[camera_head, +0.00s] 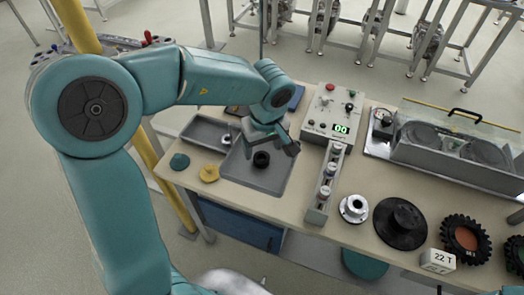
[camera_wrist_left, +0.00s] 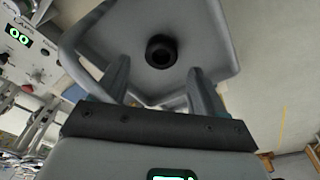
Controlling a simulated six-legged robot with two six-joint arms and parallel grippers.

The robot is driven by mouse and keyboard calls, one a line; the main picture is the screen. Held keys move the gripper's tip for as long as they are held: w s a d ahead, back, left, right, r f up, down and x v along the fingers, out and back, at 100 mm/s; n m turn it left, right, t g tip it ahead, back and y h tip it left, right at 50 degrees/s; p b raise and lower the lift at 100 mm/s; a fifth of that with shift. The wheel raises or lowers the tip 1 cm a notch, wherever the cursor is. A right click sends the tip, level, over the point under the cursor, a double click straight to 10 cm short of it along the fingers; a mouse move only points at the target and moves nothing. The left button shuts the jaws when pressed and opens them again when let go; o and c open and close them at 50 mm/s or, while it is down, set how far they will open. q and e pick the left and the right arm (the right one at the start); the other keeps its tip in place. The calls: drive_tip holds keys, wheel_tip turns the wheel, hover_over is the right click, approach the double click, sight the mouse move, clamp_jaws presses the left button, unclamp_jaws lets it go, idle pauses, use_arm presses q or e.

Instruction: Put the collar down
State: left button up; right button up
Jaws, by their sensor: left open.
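The collar, a small black ring (camera_head: 261,159), rests in the grey tray (camera_head: 268,184) on the table, away from the tray walls. In the left wrist view the collar (camera_wrist_left: 161,51) lies on the light tray floor beyond my fingers, with a dark hole in its middle. My left gripper (camera_head: 284,143) is just above and to the right of the collar in the head view. In the left wrist view its two fingers (camera_wrist_left: 158,84) are spread apart with nothing between them. My right gripper is not in view.
A control box (camera_head: 332,112) showing 00 and a narrow rack (camera_head: 326,184) stand right of the tray. A silver flange (camera_head: 354,208), a black disc (camera_head: 400,222) and gears (camera_head: 465,238) lie further right. Yellow (camera_head: 209,173) and teal (camera_head: 180,161) pieces lie to the left.

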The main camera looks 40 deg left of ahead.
sight(264, 163)
use_arm(q)
wheel_tip(264, 163, up, 8)
drive_tip(key=d, duration=0.1)
drive_tip(key=shift+s+p, duration=0.3)
drive_tip(key=shift+s, duration=0.15)
